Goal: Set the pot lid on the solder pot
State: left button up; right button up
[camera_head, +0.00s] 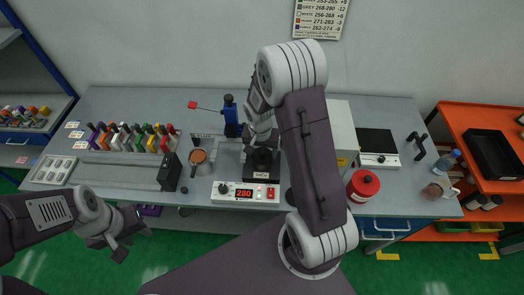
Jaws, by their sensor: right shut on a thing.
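The solder pot (262,173) is a black block with an "SnCu" label, standing on the bench behind the temperature controller. My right gripper (262,144) points down directly over the pot's top and is shut on a dark round piece, which looks like the pot lid (262,157). The gripper and arm hide part of it, and I cannot tell whether the lid touches the pot rim or hangs just above it. My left gripper (129,240) is open and empty, low in front of the bench's left part.
The controller (246,193) reads 280. A copper-coloured cup (199,158) and a black box (170,172) stand left of the pot. A blue stand (231,117) with a red-ended lever is behind. A red canister (363,185) stands at right, past my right arm.

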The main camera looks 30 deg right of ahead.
jog(key=shift+f+b, duration=0.3)
jog(key=shift+f, duration=0.05)
dwell(0.5)
jog(key=o, duration=1.6)
jog(key=shift+r, duration=0.1)
notch_tip(320, 180, up, 7)
jog(key=p, duration=0.6)
